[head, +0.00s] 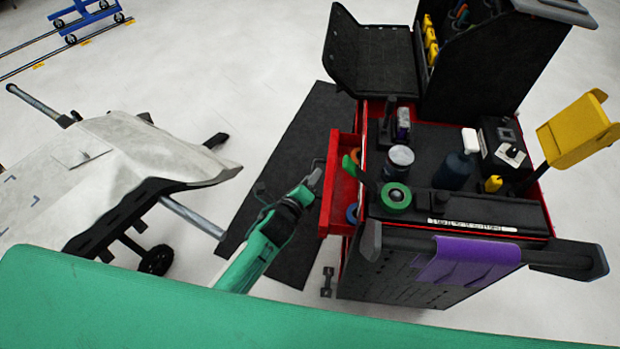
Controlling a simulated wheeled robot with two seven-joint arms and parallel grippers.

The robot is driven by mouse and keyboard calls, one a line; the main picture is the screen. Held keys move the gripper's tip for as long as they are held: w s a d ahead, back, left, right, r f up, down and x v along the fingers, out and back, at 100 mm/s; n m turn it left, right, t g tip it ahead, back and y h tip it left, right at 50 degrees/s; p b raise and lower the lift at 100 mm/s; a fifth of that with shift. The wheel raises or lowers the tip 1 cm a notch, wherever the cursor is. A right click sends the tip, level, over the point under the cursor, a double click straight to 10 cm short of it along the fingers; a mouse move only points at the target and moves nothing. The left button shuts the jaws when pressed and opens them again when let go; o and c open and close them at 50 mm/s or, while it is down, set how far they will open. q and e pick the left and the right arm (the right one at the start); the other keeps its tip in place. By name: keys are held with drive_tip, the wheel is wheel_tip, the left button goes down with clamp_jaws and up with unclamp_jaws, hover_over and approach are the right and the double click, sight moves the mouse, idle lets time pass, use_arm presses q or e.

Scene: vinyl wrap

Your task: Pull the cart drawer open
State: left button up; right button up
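The cart (425,275) is black and red and stands right of centre. Its red drawer (338,199) sticks out from the left side, partly open, with blue and orange rolls (352,212) showing inside. My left gripper (316,172), on a green and dark wrist, is at the drawer's outer front face, on its left. The fingertips are small and dark against the dark mat, so I cannot tell whether they are shut on the drawer's edge or handle. My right gripper is not in view.
The cart top holds a green tape roll (396,196), a dark bottle (453,171) and other items. A yellow bin (578,129) juts out on the right. A white-covered panel on a wheeled stand (110,160) is at left. A dark mat (300,120) lies beside the cart.

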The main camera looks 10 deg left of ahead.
use_arm(q)
clamp_jaws()
drive_tip(key=a+p, duration=0.2)
drive_tip(key=a, duration=1.5)
drive_tip(key=shift+s+a+p, duration=0.2)
drive_tip(key=shift+s+p, duration=0.05)
drive_tip(key=shift+p, duration=0.05)
unclamp_jaws()
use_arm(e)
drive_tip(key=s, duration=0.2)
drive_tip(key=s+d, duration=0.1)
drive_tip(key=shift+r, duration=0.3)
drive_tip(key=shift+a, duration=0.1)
